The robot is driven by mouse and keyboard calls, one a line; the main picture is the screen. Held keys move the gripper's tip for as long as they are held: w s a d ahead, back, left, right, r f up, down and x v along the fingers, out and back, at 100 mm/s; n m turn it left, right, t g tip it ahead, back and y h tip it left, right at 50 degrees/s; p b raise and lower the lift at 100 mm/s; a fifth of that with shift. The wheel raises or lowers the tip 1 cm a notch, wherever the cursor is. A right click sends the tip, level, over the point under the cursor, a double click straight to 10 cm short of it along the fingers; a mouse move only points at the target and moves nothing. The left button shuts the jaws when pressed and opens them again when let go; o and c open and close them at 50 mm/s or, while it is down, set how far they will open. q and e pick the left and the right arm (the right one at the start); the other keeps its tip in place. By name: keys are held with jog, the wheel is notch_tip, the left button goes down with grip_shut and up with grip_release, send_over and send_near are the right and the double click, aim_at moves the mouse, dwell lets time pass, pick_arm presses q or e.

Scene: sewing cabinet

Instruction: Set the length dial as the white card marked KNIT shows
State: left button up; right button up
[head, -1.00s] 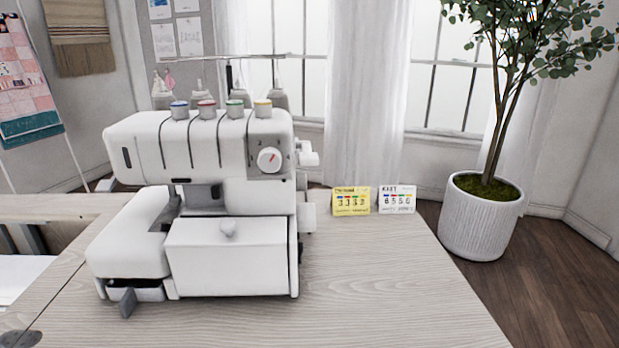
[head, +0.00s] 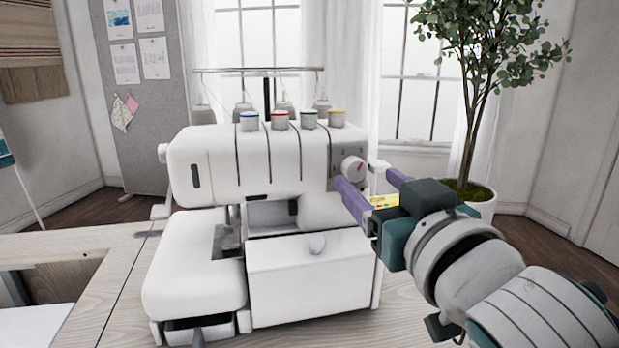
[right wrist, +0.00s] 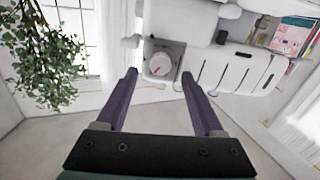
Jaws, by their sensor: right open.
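The length dial (head: 352,168) is a white round knob with a red mark, on a grey panel at the right end of the white sewing machine (head: 225,163). In the head view its red mark points to the upper right. My right gripper (head: 366,180) is open and empty in front of the dial. In the right wrist view the dial (right wrist: 160,65) appears between the two purple fingertips (right wrist: 159,77), seemingly just beyond them. I cannot tell whether they touch it. The white KNIT card is hidden now behind my right gripper. My left gripper is not in view.
A yellow card (head: 383,200) shows partly between my right fingers. Four coloured tension knobs, among them a green one (head: 309,119), top the machine. A potted plant (head: 478,200) stands behind at right. The table (head: 400,318) is bare at front right.

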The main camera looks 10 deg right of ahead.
aim_at(356, 171)
jog(key=shift+w, duration=1.5)
jog(key=shift+c, duration=0.2)
jog(key=shift+a, duration=0.1)
grip_shut()
